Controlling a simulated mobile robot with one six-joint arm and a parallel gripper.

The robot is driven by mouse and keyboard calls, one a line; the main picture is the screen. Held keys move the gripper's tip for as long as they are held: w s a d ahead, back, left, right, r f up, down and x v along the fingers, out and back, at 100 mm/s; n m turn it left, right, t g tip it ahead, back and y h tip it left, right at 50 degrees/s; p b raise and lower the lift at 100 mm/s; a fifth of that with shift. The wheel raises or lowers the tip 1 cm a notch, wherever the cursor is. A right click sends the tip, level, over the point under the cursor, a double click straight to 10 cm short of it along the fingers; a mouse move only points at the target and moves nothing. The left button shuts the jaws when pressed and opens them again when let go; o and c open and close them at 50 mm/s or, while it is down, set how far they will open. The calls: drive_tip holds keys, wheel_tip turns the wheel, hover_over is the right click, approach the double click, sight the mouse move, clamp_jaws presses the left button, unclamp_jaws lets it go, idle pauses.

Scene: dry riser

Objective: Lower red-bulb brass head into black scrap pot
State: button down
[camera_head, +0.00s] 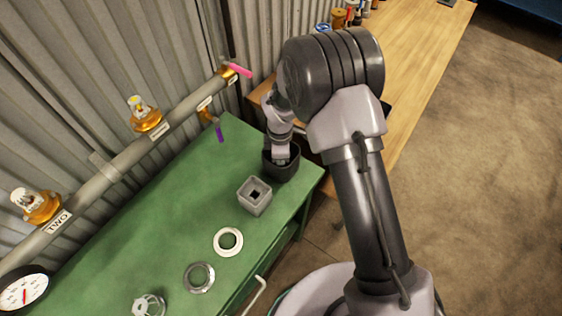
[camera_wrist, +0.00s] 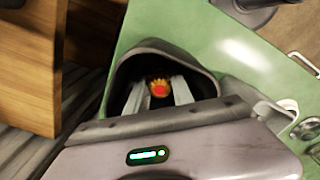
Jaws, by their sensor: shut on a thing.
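The black scrap pot (camera_head: 281,163) stands at the right end of the green bench, and my gripper (camera_head: 281,158) points down into its mouth. In the wrist view the pot's dark rim (camera_wrist: 168,47) surrounds the fingers of my gripper (camera_wrist: 159,92). The fingers are shut on the red-bulb brass head (camera_wrist: 159,88), which shows as a red dot in a yellow-gold ring between the fingertips, inside the pot's opening. The head is hidden in the head view. Whether it touches the pot's bottom cannot be told.
A grey square socket block (camera_head: 255,195) stands close to the pot. Two rings (camera_head: 228,241) and a clear fitting (camera_head: 149,305) lie along the green bench (camera_head: 165,225). A pipe (camera_head: 120,165) with brass heads runs along the wall. A wooden bench (camera_head: 425,50) stands behind.

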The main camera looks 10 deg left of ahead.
drive_tip(key=shift+f, duration=0.1)
drive_tip(key=c, duration=1)
unclamp_jaws()
wheel_tip(320, 180, up, 17)
drive_tip(key=p, duration=0.5)
drive_tip(key=s+d+r+m+t+b, duration=0.1)
drive_tip(key=s+d+r+m+b, duration=0.1)
drive_tip(key=d+r+m+b, duration=0.35)
drive_tip(key=s+d+r+m+t+b, duration=0.1)
drive_tip(key=s+d+r+m, duration=0.1)
drive_tip(key=s+m, duration=0.4)
drive_tip(key=s+d+r+m+t+y+b, duration=0.1)
drive_tip(key=s+d+r+m+t, duration=0.1)
drive_tip(key=s+d+m, duration=0.3)
drive_tip(key=s+d+r+m+t+y+b, duration=0.1)
drive_tip(key=s+d+r+m, duration=0.3)
drive_tip(key=s+m, duration=0.3)
drive_tip(key=shift+s+d+m+t+b, duration=0.25)
drive_tip(key=shift+s+m+t+b, duration=0.15)
drive_tip(key=shift+s, duration=0.55)
